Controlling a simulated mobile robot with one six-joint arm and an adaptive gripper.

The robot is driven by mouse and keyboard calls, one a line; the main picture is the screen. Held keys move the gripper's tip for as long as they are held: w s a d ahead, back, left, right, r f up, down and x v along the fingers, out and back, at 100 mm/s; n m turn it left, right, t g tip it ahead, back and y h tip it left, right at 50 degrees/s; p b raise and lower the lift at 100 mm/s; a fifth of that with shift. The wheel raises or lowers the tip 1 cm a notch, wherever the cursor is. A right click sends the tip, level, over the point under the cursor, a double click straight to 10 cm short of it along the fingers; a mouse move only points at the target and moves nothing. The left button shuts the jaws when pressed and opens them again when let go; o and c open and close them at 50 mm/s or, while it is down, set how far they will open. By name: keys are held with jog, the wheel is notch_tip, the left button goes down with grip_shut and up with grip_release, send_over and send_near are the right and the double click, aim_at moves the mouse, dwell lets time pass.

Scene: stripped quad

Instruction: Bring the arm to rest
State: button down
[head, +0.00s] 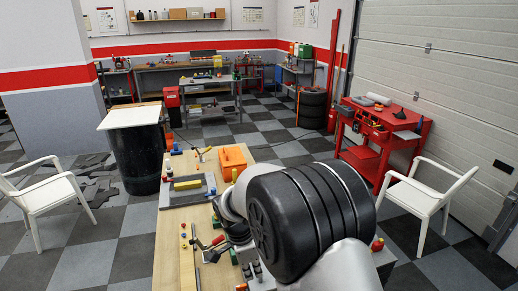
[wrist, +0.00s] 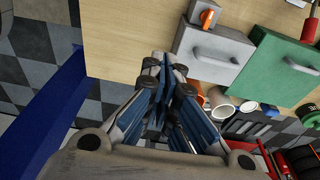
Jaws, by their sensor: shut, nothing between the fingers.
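My gripper (wrist: 164,68) shows in the wrist view with its two fingers together and nothing between them. It hangs close to the wooden table edge in that view, beside a grey drawer box and a green one. In the head view my arm fills the front right over the table, bent, with a big black joint. The arm hides much of the right part of the table there. The gripper is small and partly hidden in that view.
The wooden table (head: 172,252) carries a grey tray (head: 196,196), an orange box (head: 233,160) and small parts. In the wrist view a grey drawer (wrist: 214,54) and a green drawer (wrist: 284,68) sit near my fingers. White chairs (head: 50,196) (head: 428,192) flank the table.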

jog(key=s+d+r+n+t+y+b, duration=0.1)
jog(key=s+d+r+n+b, duration=0.3)
jog(key=s+d+b, duration=0.15)
jog(key=s+d+r+n+t+b, duration=0.1)
jog(key=s+d+r+n+b, duration=0.2)
jog(key=s+d+b, duration=0.25)
jog(key=s+d+f+n+t+b, duration=0.1)
jog(key=s+d+f+n+b, duration=0.1)
jog(key=s, duration=0.6)
jog(key=s+d+f+n+t+y+b, duration=0.1)
jog(key=s+d+f+n+b, duration=0.2)
jog(key=s+n+b, duration=0.2)
jog(key=s, duration=0.3)
jog(key=shift+f+n, duration=0.25)
jog(key=shift+n, duration=0.15)
jog(key=c, duration=2.3)
grip_release()
